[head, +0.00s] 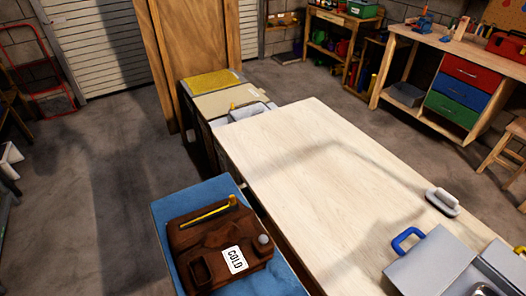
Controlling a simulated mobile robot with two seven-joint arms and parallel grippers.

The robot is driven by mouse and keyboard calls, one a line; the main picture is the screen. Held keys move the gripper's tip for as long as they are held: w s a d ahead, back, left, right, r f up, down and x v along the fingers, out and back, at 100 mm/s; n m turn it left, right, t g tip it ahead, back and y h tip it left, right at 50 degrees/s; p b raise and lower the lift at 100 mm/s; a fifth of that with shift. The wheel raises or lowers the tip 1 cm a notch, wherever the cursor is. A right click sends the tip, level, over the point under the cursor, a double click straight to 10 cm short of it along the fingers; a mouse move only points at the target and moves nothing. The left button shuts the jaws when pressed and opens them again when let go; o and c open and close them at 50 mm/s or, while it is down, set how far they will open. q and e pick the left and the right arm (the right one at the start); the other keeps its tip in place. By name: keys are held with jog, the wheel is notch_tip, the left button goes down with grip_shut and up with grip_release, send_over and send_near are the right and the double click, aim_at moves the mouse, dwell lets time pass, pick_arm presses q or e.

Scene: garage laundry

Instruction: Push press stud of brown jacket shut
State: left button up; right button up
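The brown jacket (208,234) lies folded on a blue surface (192,197) at the bottom centre of the head view. A round grey piece (263,239), which looks like the press stud, sits at the jacket's right edge. I cannot tell whether it is shut. A white label reading COLD (235,260) lies on the jacket's front. A yellow strip (207,213) lies across its upper part. A square pocket-like shape (201,272) shows at its lower left. Neither of my grippers is in view.
A pale wooden worktop (310,170) stands right of the jacket, mostly clear. On its right are a grey-white handled object (442,202) and a grey box with a blue handle (430,266). Bins (215,95) stand behind. Open floor (110,180) lies left.

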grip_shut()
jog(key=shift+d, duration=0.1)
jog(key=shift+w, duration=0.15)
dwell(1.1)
